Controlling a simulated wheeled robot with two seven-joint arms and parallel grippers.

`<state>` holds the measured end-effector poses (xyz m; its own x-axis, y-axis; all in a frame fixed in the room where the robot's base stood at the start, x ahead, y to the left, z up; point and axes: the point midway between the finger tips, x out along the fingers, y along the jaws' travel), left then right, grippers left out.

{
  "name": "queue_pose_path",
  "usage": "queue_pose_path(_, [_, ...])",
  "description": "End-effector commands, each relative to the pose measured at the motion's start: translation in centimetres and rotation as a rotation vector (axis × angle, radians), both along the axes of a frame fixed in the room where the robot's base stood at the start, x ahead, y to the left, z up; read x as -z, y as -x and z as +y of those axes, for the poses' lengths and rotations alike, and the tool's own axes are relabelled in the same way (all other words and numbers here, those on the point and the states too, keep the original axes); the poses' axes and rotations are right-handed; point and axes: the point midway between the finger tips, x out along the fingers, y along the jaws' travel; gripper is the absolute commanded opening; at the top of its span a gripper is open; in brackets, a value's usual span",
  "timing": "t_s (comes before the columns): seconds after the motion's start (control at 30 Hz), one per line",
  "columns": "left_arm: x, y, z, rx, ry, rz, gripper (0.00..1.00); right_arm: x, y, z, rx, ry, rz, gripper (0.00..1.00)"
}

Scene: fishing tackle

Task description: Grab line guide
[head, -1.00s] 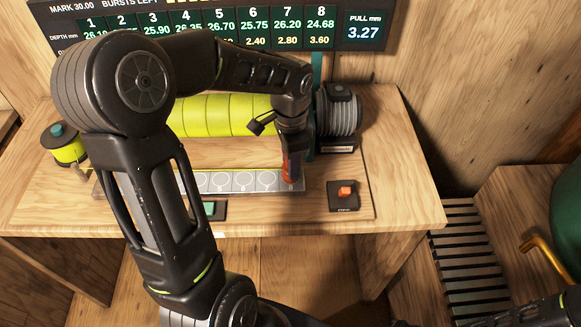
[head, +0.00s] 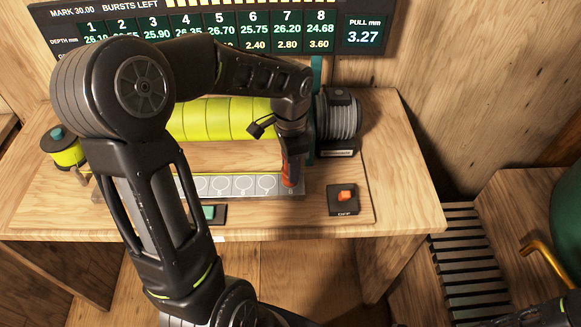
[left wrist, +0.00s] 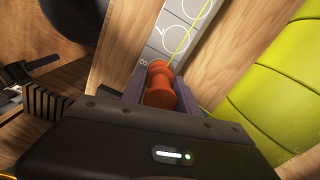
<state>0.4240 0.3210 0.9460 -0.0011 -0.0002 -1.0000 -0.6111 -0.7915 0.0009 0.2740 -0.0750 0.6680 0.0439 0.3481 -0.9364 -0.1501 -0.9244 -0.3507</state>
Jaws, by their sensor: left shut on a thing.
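The line guide is an orange-red knob-like piece (left wrist: 160,86) with the yellow-green line running from it in the left wrist view. It stands at the right end of the numbered strip (left wrist: 150,52), beside the mark 8. My left gripper (left wrist: 158,92) is shut on it, with a finger on either side. In the head view the guide (head: 291,172) shows as a small orange piece below my left gripper (head: 290,160), partly hidden by it. My right gripper is not clearly in view.
A yellow-green roller (head: 222,118) lies behind the strip, with a grey motor (head: 342,114) at its right. A black switch box with an orange rocker (head: 343,198) sits front right. A line spool (head: 64,150) stands at left. A display board (head: 200,27) is behind.

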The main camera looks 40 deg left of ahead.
Motion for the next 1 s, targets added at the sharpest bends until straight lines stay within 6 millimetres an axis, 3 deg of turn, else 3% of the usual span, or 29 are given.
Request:
queue_pose_path(0.17, [-1.9,-0.2,0.0,0.000,-0.001,-0.007,0.00,0.3,0.0,0.0,0.000,-0.001,-0.001,0.36])
queue_pose_path(0.43, [-7.1,-0.2,0.0,0.000,-0.002,-0.008,0.00,0.8,-0.1,0.0,-0.001,-0.003,-0.003,0.36])
queue_pose_path(0.6, [-9.3,-0.1,0.0,0.001,-0.001,-0.004,0.00,1.0,-0.1,0.1,-0.001,-0.002,-0.004,0.36])
queue_pose_path(1.0, [-9.9,0.0,0.0,0.001,0.000,-0.002,0.00,0.9,-0.1,0.1,-0.001,-0.003,-0.004,0.36])
